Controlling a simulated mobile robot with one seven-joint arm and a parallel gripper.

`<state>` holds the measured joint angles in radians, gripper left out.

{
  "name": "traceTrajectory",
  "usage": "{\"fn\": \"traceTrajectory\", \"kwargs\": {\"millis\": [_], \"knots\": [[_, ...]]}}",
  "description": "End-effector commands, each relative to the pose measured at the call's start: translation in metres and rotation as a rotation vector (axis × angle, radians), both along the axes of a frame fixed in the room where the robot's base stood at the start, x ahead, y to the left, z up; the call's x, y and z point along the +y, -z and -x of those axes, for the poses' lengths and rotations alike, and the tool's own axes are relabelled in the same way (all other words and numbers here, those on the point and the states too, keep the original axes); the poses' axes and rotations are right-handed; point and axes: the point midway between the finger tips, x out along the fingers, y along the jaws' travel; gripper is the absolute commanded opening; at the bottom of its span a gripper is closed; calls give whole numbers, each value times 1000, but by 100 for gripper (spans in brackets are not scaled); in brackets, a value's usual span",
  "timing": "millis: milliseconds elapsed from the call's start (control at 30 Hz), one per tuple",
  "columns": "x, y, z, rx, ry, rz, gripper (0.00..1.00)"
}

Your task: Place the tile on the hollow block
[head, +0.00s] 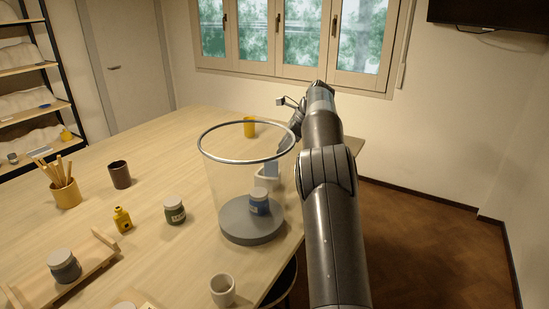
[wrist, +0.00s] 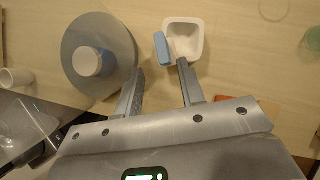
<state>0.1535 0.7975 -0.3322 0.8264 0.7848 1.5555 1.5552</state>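The white hollow block (wrist: 198,39) is a square shape with an open recess, in the upper middle of the wrist view. A blue tile (wrist: 162,49) lies at the left rim of the block, tilted and overlapping it; how it rests cannot be told. My gripper (wrist: 160,66) is open, with its fingertips apart just short of the tile. The right fingertip is close to the block's near edge, and a gap shows between the left finger and the tile. In the head view the block (head: 264,181) shows partly behind the clear cylinder, and my fingers are mostly hidden.
The table edge is near on the right.

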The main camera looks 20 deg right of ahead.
Motion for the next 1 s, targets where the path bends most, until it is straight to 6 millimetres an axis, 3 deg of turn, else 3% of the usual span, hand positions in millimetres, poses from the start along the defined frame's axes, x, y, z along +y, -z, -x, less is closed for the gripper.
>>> {"fn": "traceTrajectory", "kwargs": {"millis": [233, 767, 867, 1000], "knots": [[-15, -26, 6, -3, 2, 0, 36], [-17, -30, 7, -6, 0, 4, 36], [-18, -38, 14, -23, -16, 27, 36], [-21, -59, 37, -79, -75, 105, 36]]}}
